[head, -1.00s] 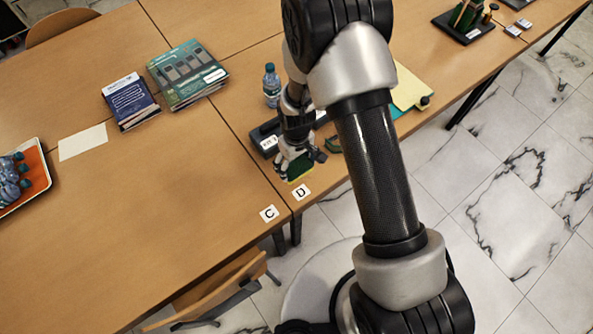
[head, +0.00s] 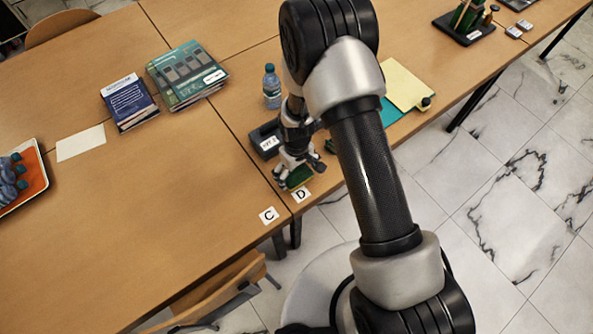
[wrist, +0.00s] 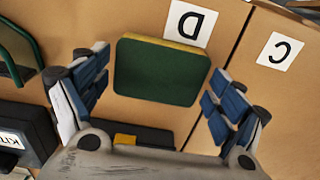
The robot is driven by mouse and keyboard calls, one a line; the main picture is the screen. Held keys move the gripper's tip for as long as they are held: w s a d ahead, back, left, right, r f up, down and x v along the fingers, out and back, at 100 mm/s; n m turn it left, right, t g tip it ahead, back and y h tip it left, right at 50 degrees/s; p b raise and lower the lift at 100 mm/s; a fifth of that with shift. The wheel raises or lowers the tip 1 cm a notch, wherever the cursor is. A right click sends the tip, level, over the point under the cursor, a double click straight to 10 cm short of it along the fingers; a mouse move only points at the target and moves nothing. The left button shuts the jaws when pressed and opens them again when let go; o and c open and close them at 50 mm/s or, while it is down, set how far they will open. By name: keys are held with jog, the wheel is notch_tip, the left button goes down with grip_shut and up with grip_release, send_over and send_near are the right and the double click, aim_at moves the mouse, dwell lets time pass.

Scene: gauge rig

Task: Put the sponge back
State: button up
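The sponge (wrist: 160,72), dark green with a yellow layer, appears to lie flat on the wooden table beside the D label (wrist: 190,22). In the head view the sponge (head: 299,178) shows just behind the D label (head: 301,195). My gripper (wrist: 161,78) is open above it, with one finger on each side. In the wrist view a gap shows between each finger and the sponge. In the head view my gripper (head: 298,172) partly covers the sponge.
A dark box with a label (head: 264,143) stands close behind my gripper, with a water bottle (head: 271,87) beyond it. A green-edged object (wrist: 16,52) lies to one side. The C label (head: 268,215) is nearby. The table left of it is clear.

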jog(key=shift+o, duration=0.6)
jog(key=shift+r+p, duration=0.3)
jog(key=shift+r, duration=0.2)
notch_tip(320, 180, up, 11)
jog(key=p, duration=0.3)
jog(key=shift+r, duration=0.2)
notch_tip(320, 180, up, 11)
jog(key=m+t, duration=0.1)
send_over(297, 174)
jog(key=d, duration=0.3)
jog(key=s+d+r+m+t, duration=0.1)
jog(key=s+d+r, duration=0.1)
jog(key=r, duration=0.4)
jog(key=s+d+r+m, duration=0.1)
jog(key=s+d+r, duration=0.15)
jog(key=r, duration=0.35)
jog(key=s+d+r+m+t, duration=0.2)
jog(key=s+d+r, duration=0.3)
jog(key=s+r, duration=0.4)
jog(key=s+m, duration=0.1)
jog(key=s, duration=0.5)
jog(key=shift+r+m+t, duration=0.2)
jog(key=shift+m+t, duration=0.1)
jog(key=shift+m, duration=0.1)
